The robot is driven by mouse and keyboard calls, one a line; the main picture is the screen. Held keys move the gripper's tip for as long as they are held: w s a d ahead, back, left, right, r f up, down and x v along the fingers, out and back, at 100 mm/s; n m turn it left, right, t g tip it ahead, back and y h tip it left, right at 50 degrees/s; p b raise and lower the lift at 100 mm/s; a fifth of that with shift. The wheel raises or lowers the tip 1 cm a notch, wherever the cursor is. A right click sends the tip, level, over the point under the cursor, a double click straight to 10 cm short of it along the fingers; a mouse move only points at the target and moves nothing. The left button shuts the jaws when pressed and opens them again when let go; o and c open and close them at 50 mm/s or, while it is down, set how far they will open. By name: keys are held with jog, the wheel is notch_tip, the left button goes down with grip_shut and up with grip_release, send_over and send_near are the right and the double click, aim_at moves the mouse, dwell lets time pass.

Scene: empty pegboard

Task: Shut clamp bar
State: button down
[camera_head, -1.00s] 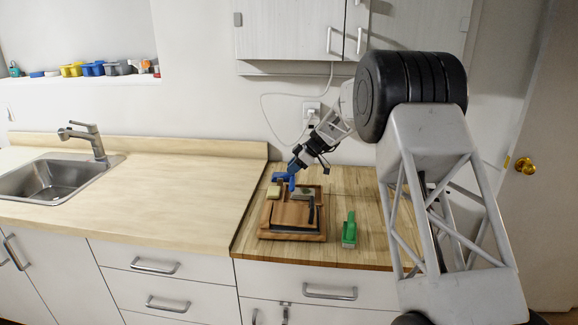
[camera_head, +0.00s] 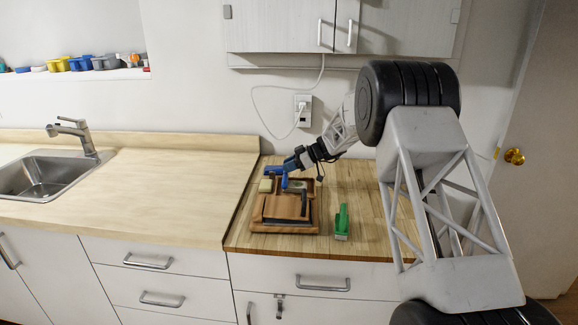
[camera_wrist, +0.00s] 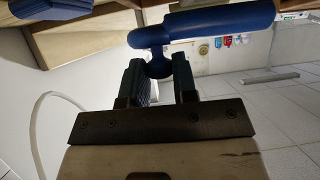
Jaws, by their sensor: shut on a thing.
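My gripper (camera_head: 293,164) is at the back left of the wooden fixture (camera_head: 259,226) on the worktop. In the wrist view its two dark fingers (camera_wrist: 160,84) are closed around the narrow neck of a blue handle (camera_wrist: 210,28). The thick rounded part of the handle extends to the right beyond the fingertips. In the head view blue parts (camera_head: 284,181) show just below and left of the fingers. I cannot tell there how the clamp bar lies, as it is small and partly hidden by the gripper.
A beige block (camera_head: 265,186) is at the fixture's left rear. The wall with an outlet (camera_head: 303,110) is close behind; a sink (camera_head: 45,174) is far left.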

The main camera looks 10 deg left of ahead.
jog(key=c, duration=0.9)
grip_release()
jog(key=shift+d, duration=0.1)
jog(key=shift+v, duration=3.85)
